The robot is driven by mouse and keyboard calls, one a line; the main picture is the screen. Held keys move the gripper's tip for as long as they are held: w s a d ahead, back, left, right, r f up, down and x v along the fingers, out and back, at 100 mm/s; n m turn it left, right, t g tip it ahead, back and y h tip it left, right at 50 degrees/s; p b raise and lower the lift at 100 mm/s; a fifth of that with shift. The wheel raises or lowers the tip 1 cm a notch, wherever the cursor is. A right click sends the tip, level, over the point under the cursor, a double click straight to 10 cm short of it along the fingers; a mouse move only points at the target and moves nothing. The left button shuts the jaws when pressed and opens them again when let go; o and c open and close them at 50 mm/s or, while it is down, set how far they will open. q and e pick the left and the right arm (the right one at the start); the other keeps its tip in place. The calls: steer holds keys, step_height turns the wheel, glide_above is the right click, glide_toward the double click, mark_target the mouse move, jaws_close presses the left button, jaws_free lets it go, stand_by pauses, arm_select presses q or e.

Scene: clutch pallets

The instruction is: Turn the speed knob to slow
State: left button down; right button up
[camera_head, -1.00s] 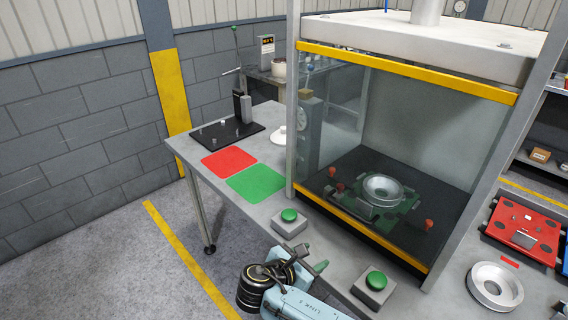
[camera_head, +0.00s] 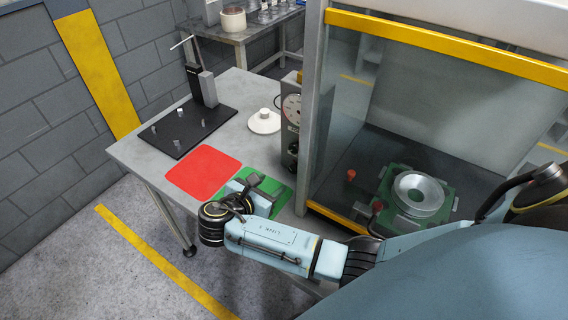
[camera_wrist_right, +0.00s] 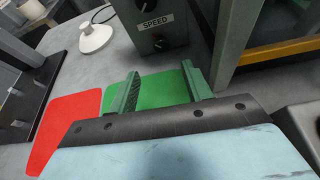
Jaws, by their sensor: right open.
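A grey control box (camera_head: 291,125) stands on the bench beside the glass enclosure, with a round dial and dark knobs low on its front. In the right wrist view the box (camera_wrist_right: 172,18) shows a white SPEED label (camera_wrist_right: 155,22). One black knob with a white mark (camera_wrist_right: 141,4) is above the label, cut by the frame's top, and a smaller dark knob (camera_wrist_right: 158,42) is below it. The knob's exact setting cannot be read. My right gripper (camera_head: 262,186) is open and empty over the green mat, short of the box; its green fingers (camera_wrist_right: 160,70) are apart. My left gripper is not in view.
A red mat (camera_head: 204,172) and a green mat (camera_head: 282,192) lie on the bench. A white knobbed disc (camera_head: 264,121) is left of the box. The enclosure's yellow-edged frame (camera_head: 335,216) stands close on the right.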

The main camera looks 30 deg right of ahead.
glide_toward(292, 169)
steer(key=x, duration=0.3)
steer(key=shift+s+f+b, duration=0.15)
steer(key=shift+b, duration=0.15)
steer(key=x, duration=0.5)
steer(key=shift+d+b, duration=0.1)
steer(key=shift+b, duration=0.2)
steer(key=shift+w+d+f, duration=0.15)
steer(key=shift+w+d, duration=0.15)
steer(key=c, duration=0.9)
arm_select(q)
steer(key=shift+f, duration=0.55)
arm_select(e)
steer(key=shift+c, duration=0.2)
